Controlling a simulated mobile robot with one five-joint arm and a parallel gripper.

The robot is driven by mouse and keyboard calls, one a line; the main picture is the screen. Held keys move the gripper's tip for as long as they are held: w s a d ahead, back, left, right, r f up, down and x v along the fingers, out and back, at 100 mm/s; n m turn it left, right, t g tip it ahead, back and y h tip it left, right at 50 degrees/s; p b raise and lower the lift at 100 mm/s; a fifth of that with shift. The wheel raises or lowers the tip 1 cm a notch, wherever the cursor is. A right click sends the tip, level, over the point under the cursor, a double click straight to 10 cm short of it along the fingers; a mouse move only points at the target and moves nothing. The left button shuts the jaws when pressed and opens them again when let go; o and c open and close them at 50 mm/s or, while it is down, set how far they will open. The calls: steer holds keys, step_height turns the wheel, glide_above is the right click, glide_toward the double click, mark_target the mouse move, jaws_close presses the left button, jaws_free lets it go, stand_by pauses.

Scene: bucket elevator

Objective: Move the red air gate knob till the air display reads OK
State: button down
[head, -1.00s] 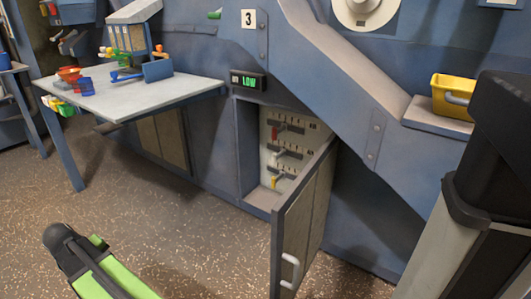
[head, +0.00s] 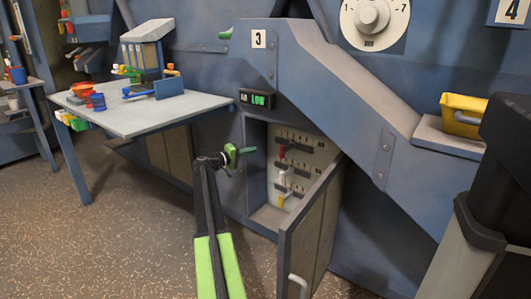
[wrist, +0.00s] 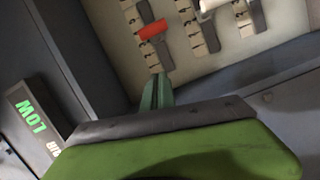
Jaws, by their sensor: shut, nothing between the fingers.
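The red air gate knob (head: 282,152) is the top one of the knobs on the pale panel inside the open cabinet. It also shows in the wrist view (wrist: 153,31), on a dark notched slide. The air display (head: 258,100) above the cabinet reads LOW in green; it shows turned over in the wrist view (wrist: 31,119). My gripper (head: 246,151) is shut and empty, at the left side of the cabinet opening. In the wrist view its green fingertips (wrist: 159,78) point toward the panel, short of the red knob and apart from it.
The cabinet door (head: 308,235) stands open at the right of the opening. A table (head: 150,112) with small items is at the left. A yellow bin (head: 463,115) stands on a ledge at the right.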

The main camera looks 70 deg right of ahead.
mark_target(281, 151)
steer(key=s+d+f+b, duration=0.1)
steer(key=s+d, duration=0.6)
steer(key=s, duration=0.1)
steer(key=shift+f, duration=0.15)
steer(key=shift+s, duration=0.2)
steer(key=s, duration=0.3)
steer(key=shift+s+a, duration=0.15)
steer(key=shift+a, duration=0.25)
